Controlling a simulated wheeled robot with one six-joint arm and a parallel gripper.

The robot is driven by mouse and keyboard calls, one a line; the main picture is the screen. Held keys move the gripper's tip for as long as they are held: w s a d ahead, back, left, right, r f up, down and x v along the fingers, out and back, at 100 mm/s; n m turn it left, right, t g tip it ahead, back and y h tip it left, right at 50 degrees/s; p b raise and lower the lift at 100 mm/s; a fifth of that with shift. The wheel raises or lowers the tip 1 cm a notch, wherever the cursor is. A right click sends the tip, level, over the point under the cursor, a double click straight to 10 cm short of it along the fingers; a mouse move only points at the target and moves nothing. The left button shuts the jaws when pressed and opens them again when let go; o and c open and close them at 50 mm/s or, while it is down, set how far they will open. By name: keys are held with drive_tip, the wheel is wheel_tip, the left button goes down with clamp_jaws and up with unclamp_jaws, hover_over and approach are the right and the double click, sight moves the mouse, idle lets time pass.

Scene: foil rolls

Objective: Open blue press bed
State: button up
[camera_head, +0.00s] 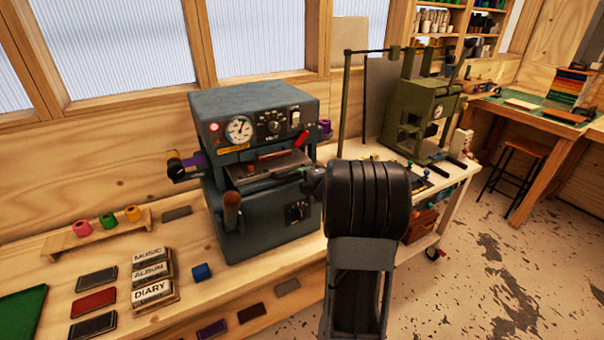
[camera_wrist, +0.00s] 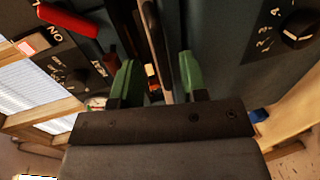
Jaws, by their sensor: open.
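The blue-grey press (camera_head: 262,215) stands on the wooden bench in the head view, with a gauge, knobs and a red lever on its face. Its bed (camera_head: 268,168) is a flat tray with a dark bar along its front, in the slot below the gauge. My gripper (camera_wrist: 158,78) has two green fingers, spread apart at the press front in the wrist view. A dark, narrow edge of the press (camera_wrist: 155,35) runs between or just beyond them; I cannot tell if they touch it. In the head view my black wrist hides most of the gripper.
A red lever (camera_wrist: 68,18) and a numbered knob (camera_wrist: 296,30) flank the fingers in the wrist view. A round brown handle (camera_head: 231,212) projects at the press's front. Lettered blocks (camera_head: 152,290) and coloured plates (camera_head: 93,300) lie at left. A green press (camera_head: 418,115) stands behind right.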

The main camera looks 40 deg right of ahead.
drive_tip(key=shift+x, duration=1.55)
clamp_jaws()
